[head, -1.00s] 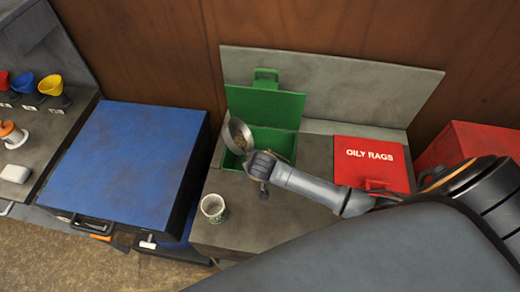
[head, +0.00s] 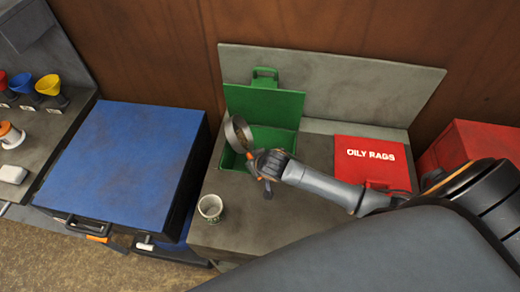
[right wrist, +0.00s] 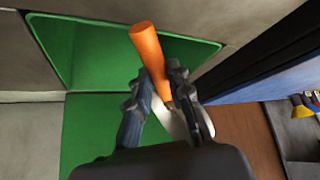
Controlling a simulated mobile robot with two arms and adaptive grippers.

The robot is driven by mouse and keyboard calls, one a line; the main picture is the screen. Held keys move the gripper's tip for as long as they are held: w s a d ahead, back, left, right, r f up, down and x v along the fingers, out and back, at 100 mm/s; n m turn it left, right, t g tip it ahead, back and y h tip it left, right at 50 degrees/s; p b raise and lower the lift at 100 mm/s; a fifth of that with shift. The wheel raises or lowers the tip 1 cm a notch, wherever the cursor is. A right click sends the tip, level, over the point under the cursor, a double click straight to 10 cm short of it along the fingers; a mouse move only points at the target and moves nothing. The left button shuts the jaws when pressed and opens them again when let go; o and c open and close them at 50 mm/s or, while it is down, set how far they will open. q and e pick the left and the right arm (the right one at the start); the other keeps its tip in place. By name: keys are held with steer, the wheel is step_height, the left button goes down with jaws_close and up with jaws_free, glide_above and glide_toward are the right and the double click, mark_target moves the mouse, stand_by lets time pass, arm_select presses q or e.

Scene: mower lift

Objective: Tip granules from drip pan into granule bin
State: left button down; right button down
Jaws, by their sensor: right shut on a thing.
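The drip pan (head: 232,129) is a small round metal pan with brownish granules in it. It is tilted over the left part of the granule bin (head: 278,137), a green box set in the bench with its green lid raised. My right gripper (head: 265,165) is at the bin's front edge, shut on the pan's handle. In the right wrist view the orange handle (right wrist: 150,55) sticks out between the fingers of my right gripper (right wrist: 160,80). Much of the pan is hidden there, and the green bin opening (right wrist: 90,50) lies behind. My left gripper is not in view.
A red lid marked OILY RAGS (head: 370,160) is right of the bin. A pale cup (head: 210,207) stands at the bench's front left. A blue-topped cabinet (head: 125,155) is to the left, with colored funnels (head: 48,84) beyond. A grey backboard (head: 350,88) rises behind.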

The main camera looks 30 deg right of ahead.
steer(key=shift+a, duration=0.15)
steer(key=shift+b, duration=0.35)
steer(key=shift+d+y, duration=0.25)
steer(key=shift+y, duration=0.05)
steer(key=shift+b, duration=0.3)
steer(key=shift+a, duration=0.15)
steer(key=shift+d+m+t+y+b, duration=0.2)
steer(key=shift+m+t+y+b, duration=0.1)
steer(key=shift+b, duration=0.2)
steer(key=shift+d, duration=0.1)
